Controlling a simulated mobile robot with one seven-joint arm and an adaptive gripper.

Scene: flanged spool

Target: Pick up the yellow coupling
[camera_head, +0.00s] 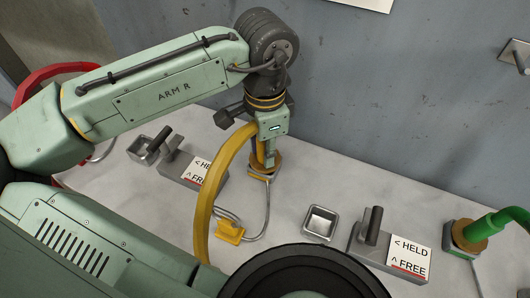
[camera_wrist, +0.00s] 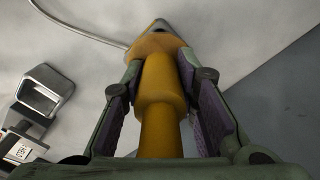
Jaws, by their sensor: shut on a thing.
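The yellow coupling (camera_wrist: 160,85) stands between the two fingers of my gripper (camera_wrist: 160,95) in the wrist view. Its narrow stem is at the bottom, and a wider orange flange with a grey tip is beyond the fingertips. In the head view my gripper (camera_head: 268,143) points down, with the coupling's orange flange (camera_head: 266,164) just below it. My gripper is shut on the coupling. A thick yellow hose (camera_head: 208,190) arches down beside it. I cannot tell whether the coupling's lower end touches the bench. The fingers are partly hidden in the head view.
A yellow bracket (camera_head: 230,233) with a thin grey cable (camera_head: 265,215) lies nearby on the pale bench. A square metal cup (camera_head: 320,222) and a lever block with a HELD/FREE label (camera_head: 408,256) stand right. A green hose (camera_head: 500,220) is at far right. The grey wall (camera_head: 380,90) rises behind.

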